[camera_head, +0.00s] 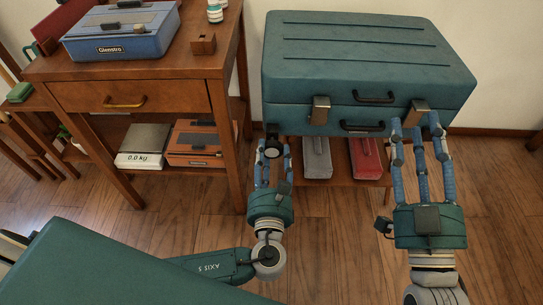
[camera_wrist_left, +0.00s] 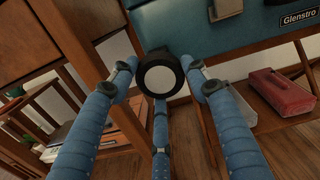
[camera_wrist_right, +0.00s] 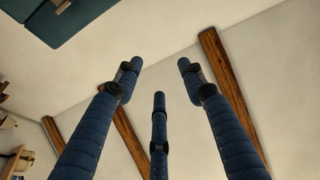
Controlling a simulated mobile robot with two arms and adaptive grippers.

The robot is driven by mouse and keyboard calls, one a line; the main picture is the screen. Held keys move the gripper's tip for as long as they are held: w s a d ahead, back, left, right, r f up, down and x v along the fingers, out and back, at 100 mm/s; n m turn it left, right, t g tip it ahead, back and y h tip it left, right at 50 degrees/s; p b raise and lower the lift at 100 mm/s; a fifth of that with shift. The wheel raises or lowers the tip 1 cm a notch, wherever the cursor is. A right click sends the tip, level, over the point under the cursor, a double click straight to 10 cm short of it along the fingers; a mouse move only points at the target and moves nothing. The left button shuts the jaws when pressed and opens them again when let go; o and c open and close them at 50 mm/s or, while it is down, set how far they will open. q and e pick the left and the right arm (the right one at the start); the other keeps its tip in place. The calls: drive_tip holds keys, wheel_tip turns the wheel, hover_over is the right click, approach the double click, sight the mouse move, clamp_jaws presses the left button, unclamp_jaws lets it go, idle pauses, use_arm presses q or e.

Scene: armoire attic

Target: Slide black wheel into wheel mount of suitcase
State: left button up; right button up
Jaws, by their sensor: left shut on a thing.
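The teal suitcase (camera_head: 370,60) lies flat with its two latches and handles facing me; its front also shows in the left wrist view (camera_wrist_left: 255,25). My left gripper (camera_head: 274,152) is shut on the black wheel (camera_wrist_left: 160,77), which has a pale round hub. The wheel is just below the suitcase's front left corner. A dark piece (camera_head: 272,130), apparently the wheel mount, sits at that corner; the wheel largely hides it in the left wrist view, so I cannot tell whether they touch. My right gripper (camera_head: 420,135) is open and empty in front of the right latch.
A wooden desk (camera_head: 140,65) with a blue toolbox (camera_head: 122,30) stands close to the left. Its lower shelf holds a scale (camera_head: 145,140) and an orange case (camera_head: 195,140). A grey object (camera_head: 317,158) and a red one (camera_head: 366,158) sit below the suitcase. Floor is clear at right.

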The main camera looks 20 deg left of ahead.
sight(272, 153)
use_arm(q)
drive_tip(key=shift+x, duration=0.8)
drive_tip(key=shift+w, duration=0.2)
use_arm(e)
drive_tip(key=shift+w+f+g, duration=0.25)
drive_tip(key=shift+f+g, duration=0.25)
drive_tip(key=shift+f, duration=0.65)
use_arm(q)
drive_tip(key=shift+w+a+p, duration=0.2)
drive_tip(key=shift+w+p, duration=0.1)
drive_tip(key=shift+w, duration=0.3)
use_arm(e)
drive_tip(key=shift+w+d+f, duration=0.1)
drive_tip(key=shift+f, duration=0.25)
use_arm(q)
drive_tip(key=o, duration=1.2)
use_arm(e)
drive_tip(key=shift+f+g, duration=0.1)
drive_tip(key=shift+g, duration=0.2)
use_arm(q)
drive_tip(key=v, duration=1.2)
